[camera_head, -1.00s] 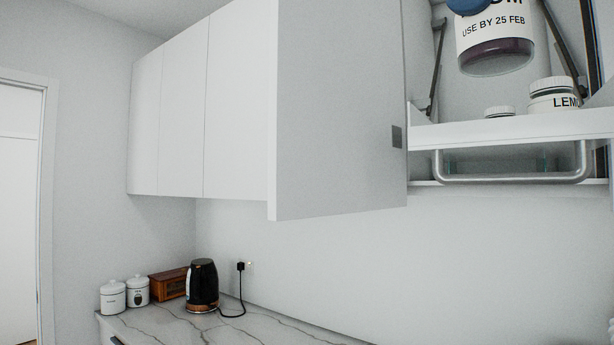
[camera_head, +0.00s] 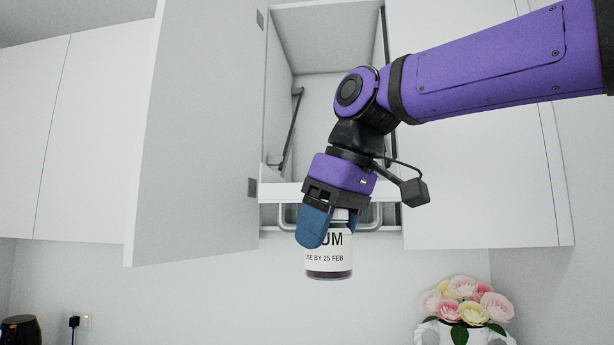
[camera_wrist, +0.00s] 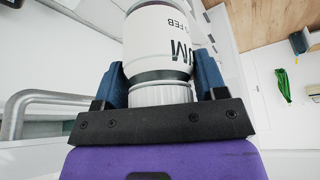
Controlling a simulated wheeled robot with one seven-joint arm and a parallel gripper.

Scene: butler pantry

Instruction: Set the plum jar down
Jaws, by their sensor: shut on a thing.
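The plum jar (camera_head: 328,262) is a clear jar with dark contents and a white label, on which "UM" and "25 FEB" show. It hangs upright in the air, in front of and just below the cabinet's white shelf (camera_head: 280,191). My gripper (camera_head: 334,222) points down with its blue fingers shut on the jar's white lid. In the wrist view the jar (camera_wrist: 158,40) sits between both fingers, its ribbed lid toward the palm. Nothing is seen touching the jar's base. My gripper and arm hide part of the shelf.
A grey metal bar (camera_head: 287,219) runs under the shelf, close behind the jar. A cabinet door (camera_head: 190,130) stands open on the left. A flower vase (camera_head: 465,334) is at lower right and a dark kettle (camera_head: 20,330) at lower left. The wall below the jar is bare.

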